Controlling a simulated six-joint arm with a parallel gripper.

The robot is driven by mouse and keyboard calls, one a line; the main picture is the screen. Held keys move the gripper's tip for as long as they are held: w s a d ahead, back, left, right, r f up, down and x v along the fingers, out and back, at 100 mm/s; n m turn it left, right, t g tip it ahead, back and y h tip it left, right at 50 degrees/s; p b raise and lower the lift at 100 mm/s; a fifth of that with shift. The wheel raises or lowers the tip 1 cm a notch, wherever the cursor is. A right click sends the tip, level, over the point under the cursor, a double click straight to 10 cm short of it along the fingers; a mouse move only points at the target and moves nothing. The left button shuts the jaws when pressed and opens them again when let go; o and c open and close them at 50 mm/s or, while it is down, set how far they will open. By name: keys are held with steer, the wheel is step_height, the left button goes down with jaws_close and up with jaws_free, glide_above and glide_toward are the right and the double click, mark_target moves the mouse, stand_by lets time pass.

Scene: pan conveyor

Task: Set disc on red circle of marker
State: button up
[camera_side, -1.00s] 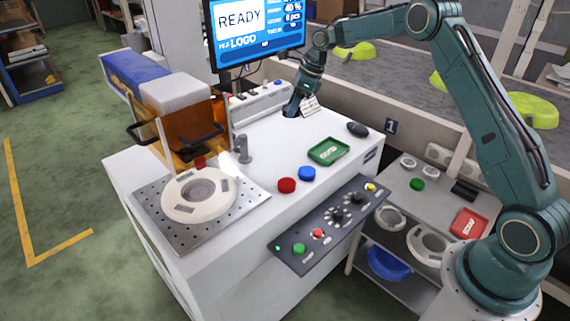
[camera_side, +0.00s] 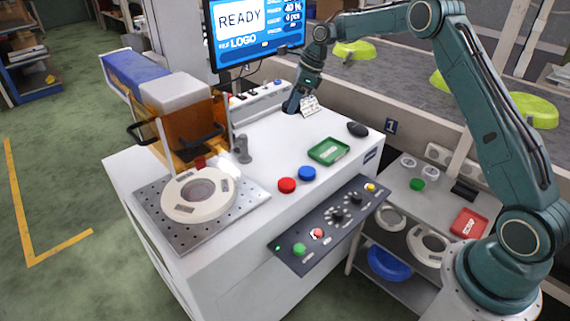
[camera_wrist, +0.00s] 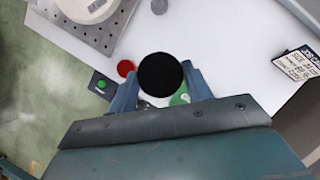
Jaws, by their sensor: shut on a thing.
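My gripper (camera_wrist: 160,95) is shut on a round black disc (camera_wrist: 160,74), seen face-on between the two blue fingers in the wrist view. In the side view my gripper (camera_side: 292,104) is over the back of the white marker bench (camera_side: 270,135), beside a small printed card; the disc cannot be made out there. A red circle (camera_side: 287,185) is at the bench front, beside a blue circle (camera_side: 307,173). The red circle (camera_wrist: 126,68) also shows just left of the disc in the wrist view. The blue one is not visible there.
A perforated plate (camera_side: 150,197) with a pale ring part (camera_side: 197,212) lies at the left, near a grey post (camera_side: 242,150). A green tray (camera_side: 329,151) and a black mouse (camera_side: 357,129) are on the bench. The card (camera_side: 309,106) stands close to my gripper. A monitor (camera_side: 258,35) stands behind.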

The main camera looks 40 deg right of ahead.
steer(key=shift+s+a+f+n+g, duration=0.3)
steer(key=shift+s+a+f+n, duration=0.15)
steer(key=shift+n, duration=0.25)
steer(key=s+a+f+n+g+h, duration=0.1)
steer(key=s+a+f+n+g, duration=0.2)
steer(key=s+n, duration=0.7)
steer(key=s+a+f+n+g+h, duration=0.2)
steer(key=s+a+f+n+g, duration=0.2)
steer(key=s+n, duration=0.5)
steer(key=shift+s+a+f+n, duration=0.4)
steer(key=shift+a+f+n, duration=0.85)
steer(key=shift+n, duration=2.15)
steer(key=shift+r, duration=0.15)
